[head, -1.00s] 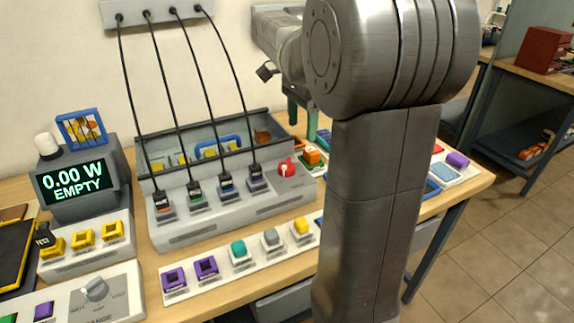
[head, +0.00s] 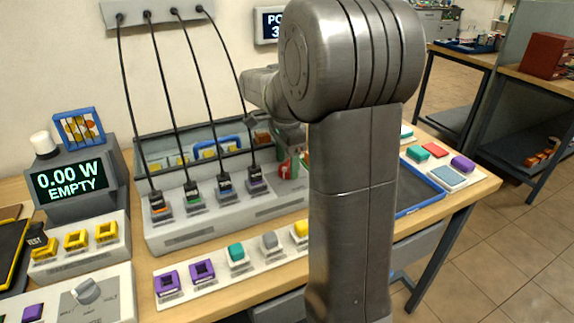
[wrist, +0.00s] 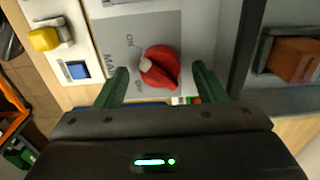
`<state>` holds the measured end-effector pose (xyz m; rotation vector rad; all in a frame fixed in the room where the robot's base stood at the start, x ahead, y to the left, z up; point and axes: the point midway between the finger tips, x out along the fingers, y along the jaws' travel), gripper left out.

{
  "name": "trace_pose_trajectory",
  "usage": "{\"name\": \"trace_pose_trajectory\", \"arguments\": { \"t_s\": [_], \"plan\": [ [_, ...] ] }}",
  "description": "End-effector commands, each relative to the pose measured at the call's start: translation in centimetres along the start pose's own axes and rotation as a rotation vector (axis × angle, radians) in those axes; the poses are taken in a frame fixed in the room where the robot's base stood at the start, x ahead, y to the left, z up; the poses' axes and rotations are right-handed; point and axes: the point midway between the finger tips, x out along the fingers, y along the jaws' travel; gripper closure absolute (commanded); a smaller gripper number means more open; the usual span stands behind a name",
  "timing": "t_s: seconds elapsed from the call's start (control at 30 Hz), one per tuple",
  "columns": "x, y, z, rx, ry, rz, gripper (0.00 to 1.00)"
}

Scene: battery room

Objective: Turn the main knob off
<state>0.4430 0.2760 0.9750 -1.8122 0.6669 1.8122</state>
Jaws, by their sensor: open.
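The red main knob (wrist: 163,66) sits on a grey plate (wrist: 185,30) lettered MAIN, with ON and OFF marks at its left in the wrist view. Its pale tip faces left, between the two marks; I cannot tell exactly which it is set to. In the head view the knob (head: 284,171) shows at the right end of the grey cable panel (head: 230,213). My gripper (wrist: 161,72) is open, its green fingers on either side of the knob in the wrist picture. Contact is not visible. In the head view my gripper (head: 289,163) is at the knob, partly hidden.
Several black cables plug into the panel left of the knob. A display (head: 70,182) reads 0.00 W EMPTY. A strip of coloured buttons (head: 220,273) lies in front. A blue-rimmed tray (head: 420,207) is at the right. A brown block (wrist: 295,57) sits in the bin beside the knob.

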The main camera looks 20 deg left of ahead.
Motion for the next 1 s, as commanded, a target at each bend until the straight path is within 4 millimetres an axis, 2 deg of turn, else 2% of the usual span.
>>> {"name": "trace_pose_trajectory", "arguments": {
  "t_s": [0.1, 0.4, 0.47, 0.63, 1.0],
  "plan": [
    [0.80, 0.03, 0.00, 0.000, 0.000, 0.001, 0.36],
    [0.98, 0.01, -0.01, 0.000, 0.000, 0.000, 0.36],
    [0.97, 0.01, 0.00, 0.000, 0.000, 0.000, 0.46],
    [0.96, 0.01, 0.00, 0.000, 0.000, 0.000, 0.79],
    [0.82, 0.02, -0.01, -0.050, 0.000, 0.001, 0.80]
  ]
}}
